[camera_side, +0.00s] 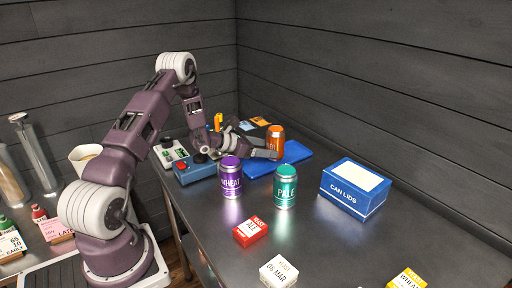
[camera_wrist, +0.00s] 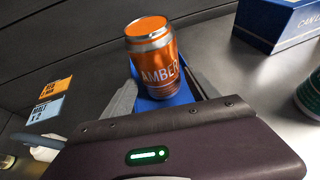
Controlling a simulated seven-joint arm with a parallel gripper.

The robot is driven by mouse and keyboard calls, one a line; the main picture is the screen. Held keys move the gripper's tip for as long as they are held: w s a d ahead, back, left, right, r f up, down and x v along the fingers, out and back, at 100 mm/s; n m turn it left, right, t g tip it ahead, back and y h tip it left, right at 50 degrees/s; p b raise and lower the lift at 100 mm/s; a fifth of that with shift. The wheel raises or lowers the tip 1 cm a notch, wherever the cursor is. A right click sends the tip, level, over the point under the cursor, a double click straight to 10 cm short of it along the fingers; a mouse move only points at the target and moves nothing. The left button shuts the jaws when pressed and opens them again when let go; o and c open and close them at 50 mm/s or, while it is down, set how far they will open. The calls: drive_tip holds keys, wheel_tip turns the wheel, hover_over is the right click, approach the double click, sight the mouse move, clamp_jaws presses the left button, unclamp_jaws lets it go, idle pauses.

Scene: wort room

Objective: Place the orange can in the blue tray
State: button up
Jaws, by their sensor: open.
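The orange can (camera_side: 275,137), labelled AMBER in the wrist view (camera_wrist: 155,62), is upright and appears to stand on the blue tray (camera_side: 296,153). Blue tray surface (camera_wrist: 180,98) also shows around the can's foot in the wrist view. My gripper (camera_side: 265,152) is low over the tray by the can. In the wrist view its two grey fingers (camera_wrist: 163,92) are apart, one on each side of the can's lower part. Whether the fingers touch the can, and the can's exact contact with the tray, are hidden.
A purple can (camera_side: 230,178) and a teal can (camera_side: 285,187) stand in front of the tray. A blue CAN LIDS box (camera_side: 353,188) is to the right. A red box (camera_side: 250,231) and a white box (camera_side: 278,271) lie nearer. A blue control box (camera_side: 195,169) is left of the gripper.

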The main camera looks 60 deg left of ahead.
sight(267, 148)
drive_tip(key=v, duration=0.4)
drive_tip(key=shift+s+r, duration=0.15)
drive_tip(key=shift+s, duration=0.1)
